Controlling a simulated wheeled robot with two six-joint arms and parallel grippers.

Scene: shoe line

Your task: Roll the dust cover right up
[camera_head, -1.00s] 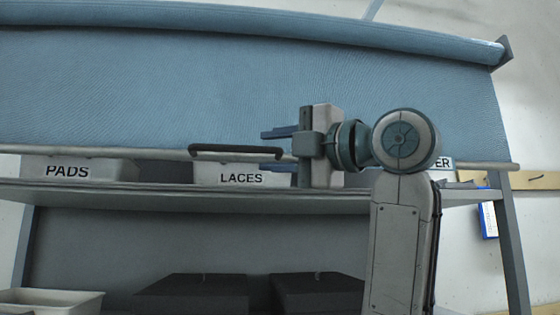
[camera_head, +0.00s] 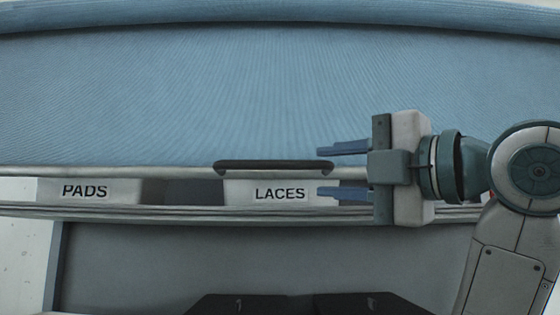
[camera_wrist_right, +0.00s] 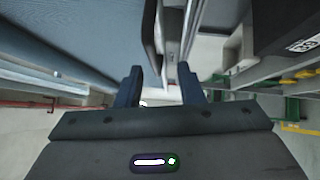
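The blue dust cover (camera_head: 260,95) hangs down the front of the rack from a roll (camera_head: 250,22) at the top. Its pale bottom bar (camera_head: 120,171) lies just above the bin labels, and a dark handle (camera_head: 270,166) sits on that bar. My right gripper (camera_head: 319,173) is open and points left. One finger shows above and one below the handle's right end. The head view does not settle whether they touch it. The right wrist view shows the fingers (camera_wrist_right: 160,82) apart, with the cover (camera_wrist_right: 75,35) to the left. My left gripper is out of view.
Pale bins labelled PADS (camera_head: 108,191) and LACES (camera_head: 240,193) stand behind the bar on a shelf (camera_head: 190,211). Dark boxes (camera_head: 250,305) stand below. The wrist view shows a dark box (camera_wrist_right: 285,25) at upper right.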

